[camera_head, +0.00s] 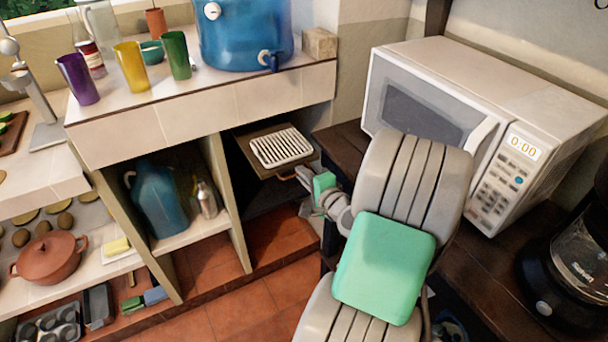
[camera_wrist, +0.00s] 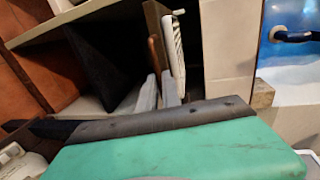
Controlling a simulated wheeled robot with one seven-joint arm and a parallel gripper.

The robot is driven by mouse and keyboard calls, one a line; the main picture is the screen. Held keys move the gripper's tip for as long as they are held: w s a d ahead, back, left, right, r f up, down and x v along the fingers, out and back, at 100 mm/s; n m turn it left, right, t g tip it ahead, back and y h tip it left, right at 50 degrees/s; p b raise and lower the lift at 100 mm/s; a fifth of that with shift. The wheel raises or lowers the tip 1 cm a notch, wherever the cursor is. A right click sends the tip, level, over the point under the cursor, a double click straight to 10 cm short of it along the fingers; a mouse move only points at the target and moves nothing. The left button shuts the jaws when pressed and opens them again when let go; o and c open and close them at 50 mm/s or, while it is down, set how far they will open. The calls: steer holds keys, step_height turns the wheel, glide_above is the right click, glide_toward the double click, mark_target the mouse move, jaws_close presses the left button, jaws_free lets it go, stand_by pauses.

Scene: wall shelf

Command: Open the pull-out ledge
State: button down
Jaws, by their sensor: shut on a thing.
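The pull-out ledge (camera_head: 254,162) is a brown wooden board in the right-hand opening under the tiled counter. A white slatted rack (camera_head: 281,147) lies on it. The ledge's handle (camera_head: 286,178) is on its front edge, partly hidden by my gripper. My gripper (camera_head: 303,176) is at this front edge and is shut on the handle. In the wrist view, the ledge (camera_wrist: 153,18) appears edge-on, with the brown handle (camera_wrist: 155,54) between my grey fingertips (camera_wrist: 159,90) and the white rack beside it. How far the ledge is out is hard to tell.
A microwave (camera_head: 480,120) stands on the dark wooden counter (camera_head: 345,142) right of my gripper. A blue water dispenser (camera_head: 243,35) and several cups stand on the tiled counter above. A blue jug (camera_head: 158,200) is in the left opening. The tiled floor (camera_head: 215,285) below is mostly clear.

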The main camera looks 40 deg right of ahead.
steer(key=shift+s+a+f, duration=0.1)
steer(key=shift+f, duration=0.1)
steer(key=c, duration=1.6)
jaws_free()
steer(key=shift+s+r, duration=0.1)
steer(key=shift+o, duration=0.2)
steer(key=d+v, duration=0.1)
steer(key=v, duration=0.6)
steer(key=shift+s+a, duration=0.4)
steer(key=shift+a, duration=0.1)
steer(key=shift+r, duration=0.1)
